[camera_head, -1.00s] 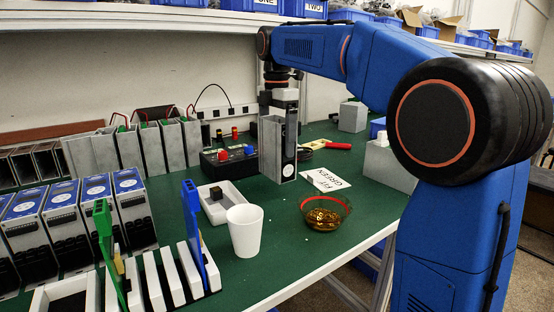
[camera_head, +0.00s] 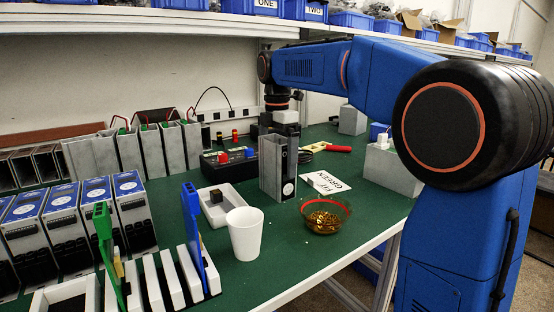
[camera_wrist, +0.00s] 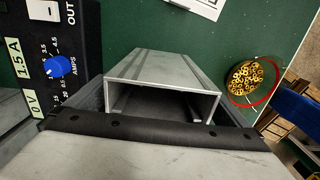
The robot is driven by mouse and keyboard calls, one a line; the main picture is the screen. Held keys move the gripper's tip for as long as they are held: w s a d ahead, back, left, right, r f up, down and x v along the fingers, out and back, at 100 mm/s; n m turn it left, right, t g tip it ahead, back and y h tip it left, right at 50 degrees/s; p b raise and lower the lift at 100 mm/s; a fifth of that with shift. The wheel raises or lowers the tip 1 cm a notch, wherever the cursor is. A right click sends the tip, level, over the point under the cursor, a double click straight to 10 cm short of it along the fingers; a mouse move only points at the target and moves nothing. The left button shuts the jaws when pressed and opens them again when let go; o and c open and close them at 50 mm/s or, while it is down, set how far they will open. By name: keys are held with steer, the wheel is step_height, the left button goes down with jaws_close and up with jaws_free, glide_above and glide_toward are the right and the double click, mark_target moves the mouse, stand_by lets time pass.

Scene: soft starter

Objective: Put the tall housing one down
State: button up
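The tall housing (camera_head: 271,168) is a grey, open-ended metal box with a dark front strip and a round white label. It is upright over the green bench, behind the white cup; its lower end looks at or very near the bench top, but I cannot tell if it touches. My gripper (camera_head: 281,133) is above it, with its fingers at the housing's upper end. In the wrist view the housing's open end (camera_wrist: 163,85) lies between the two fingers (camera_wrist: 165,112), which appear to be against its sides.
A black power unit (camera_head: 228,155) stands close on the left, a white tray (camera_head: 238,204) and white cup (camera_head: 245,236) in front. A printed card (camera_head: 316,179) and a glass bowl of brass parts (camera_head: 325,222) are on the right. Several other housings (camera_head: 92,158) stand far left.

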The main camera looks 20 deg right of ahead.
step_height(320, 180, up, 12)
stand_by(0.7)
steer(key=shift+r, duration=0.1)
